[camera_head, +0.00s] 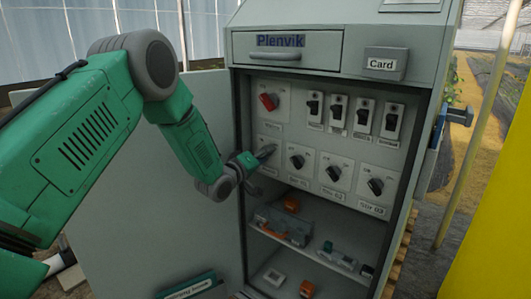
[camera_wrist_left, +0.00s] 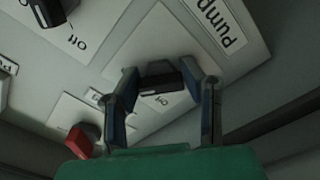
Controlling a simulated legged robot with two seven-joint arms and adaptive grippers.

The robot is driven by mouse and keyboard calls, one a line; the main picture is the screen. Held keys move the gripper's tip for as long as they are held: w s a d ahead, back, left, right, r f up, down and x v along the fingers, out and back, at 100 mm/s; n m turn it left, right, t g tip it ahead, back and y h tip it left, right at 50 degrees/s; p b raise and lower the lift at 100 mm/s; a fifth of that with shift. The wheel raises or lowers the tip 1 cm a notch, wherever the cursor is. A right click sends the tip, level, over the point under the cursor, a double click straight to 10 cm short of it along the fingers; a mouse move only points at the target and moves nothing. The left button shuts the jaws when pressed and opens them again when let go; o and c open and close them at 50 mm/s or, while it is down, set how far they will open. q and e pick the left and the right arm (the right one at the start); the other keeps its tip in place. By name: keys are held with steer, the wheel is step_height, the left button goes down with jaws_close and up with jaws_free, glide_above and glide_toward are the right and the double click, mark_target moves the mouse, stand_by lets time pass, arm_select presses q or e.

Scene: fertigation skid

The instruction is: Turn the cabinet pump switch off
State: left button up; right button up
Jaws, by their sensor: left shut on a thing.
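The pump switch (camera_wrist_left: 160,70) is a black rotary knob on a pale plate, with "Pump" and "Off" lettering beside it in the left wrist view. My left gripper (camera_wrist_left: 161,85) has one finger on each side of the knob and is shut on it. In the head view my left gripper (camera_head: 262,158) reaches into the open cabinet (camera_head: 345,67) at the left end of the lower switch row and hides most of the pump switch. Which mark the knob points to is hard to tell. My right gripper is not in view.
A red rotary knob (camera_head: 268,101) sits just above, and several black toggle switches are to its right. More rotary switches (camera_head: 297,160) sit right of my gripper. Below is a shelf with small devices (camera_head: 287,230). The open cabinet door (camera_head: 160,220) stands at left, under my arm.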

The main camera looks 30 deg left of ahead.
arm_select(q)
steer(key=shift+s+f+n+p, duration=0.1)
steer(key=shift+n+p, duration=0.4)
steer(key=shift+n, duration=0.5)
steer(key=shift+n+p, duration=0.3)
steer(key=shift+n, duration=1.5)
steer(key=n, duration=0.2)
steer(key=shift+f+n, duration=0.1)
steer(key=shift+n, duration=0.3)
steer(key=n+b, duration=0.2)
steer(key=n, duration=0.1)
steer(key=shift+f+n, duration=0.1)
steer(key=shift+n, duration=0.2)
steer(key=shift+n+b, duration=1.75)
steer(key=shift+n, duration=0.25)
steer(key=o, duration=1.2)
steer(key=shift+s, duration=0.1)
steer(key=shift+c, duration=0.2)
steer(key=shift+a+r, duration=0.15)
steer(key=shift+r, duration=0.1)
